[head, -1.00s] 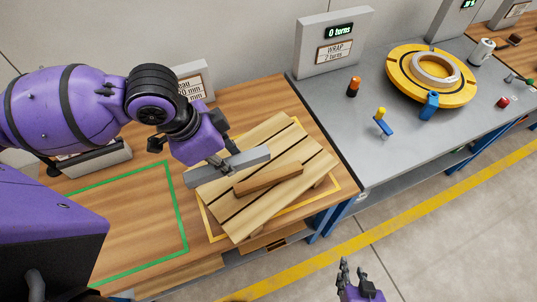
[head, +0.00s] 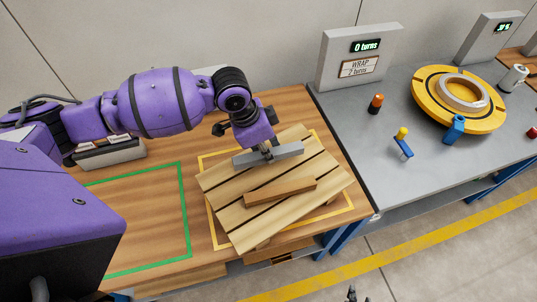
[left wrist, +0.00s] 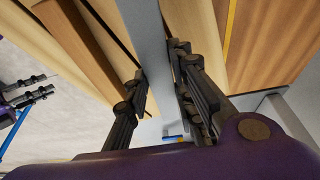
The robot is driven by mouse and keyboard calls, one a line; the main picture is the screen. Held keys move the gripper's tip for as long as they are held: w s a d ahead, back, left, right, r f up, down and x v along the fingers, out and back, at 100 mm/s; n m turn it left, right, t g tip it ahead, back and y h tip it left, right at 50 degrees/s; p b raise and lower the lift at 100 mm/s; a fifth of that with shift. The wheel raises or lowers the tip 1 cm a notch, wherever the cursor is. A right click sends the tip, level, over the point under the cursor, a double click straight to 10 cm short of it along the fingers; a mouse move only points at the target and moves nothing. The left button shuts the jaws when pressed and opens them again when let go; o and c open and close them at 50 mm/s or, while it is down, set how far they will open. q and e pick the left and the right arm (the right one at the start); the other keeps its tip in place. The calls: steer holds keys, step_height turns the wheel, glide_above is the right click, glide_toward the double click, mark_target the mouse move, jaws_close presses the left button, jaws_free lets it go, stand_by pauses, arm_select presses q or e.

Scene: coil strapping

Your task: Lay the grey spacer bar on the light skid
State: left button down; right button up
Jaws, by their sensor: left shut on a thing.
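The light skid (head: 226,183) is a slatted wooden pallet, lying skewed on the wooden bench. A brown wooden bar (head: 282,191) lies across its slats. The grey spacer bar (head: 290,150) is over the skid's back part, roughly parallel to the brown bar. My left gripper (head: 267,155) is shut on the grey bar near its middle. In the left wrist view the grey bar (left wrist: 150,45) runs between the fingers, with slats beyond. Whether the bar touches the slats I cannot tell. My right gripper (head: 352,295) barely shows at the bottom edge; its fingers look apart in the left wrist view (left wrist: 30,90).
A yellow outline (head: 212,225) surrounds the skid; a green outline (head: 187,215) marks empty bench to the left. The grey table at right carries a yellow turntable (head: 430,105) with a coil, an orange-topped part (head: 376,102) and a blue-and-yellow tool (head: 403,143).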

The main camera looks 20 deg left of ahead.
mark_target(255, 154)
arm_select(q)
steer(key=shift+w+f, duration=0.15)
steer(key=shift+w, duration=0.1)
steer(key=shift+w+f, duration=0.15)
steer(key=shift+f, duration=1.5)
steer(key=shift+d+f, duration=0.1)
steer(key=c, duration=1.5)
jaws_free()
steer(key=shift+f, duration=0.1)
steer(key=v, duration=1.2)
steer(key=shift+p, duration=0.3)
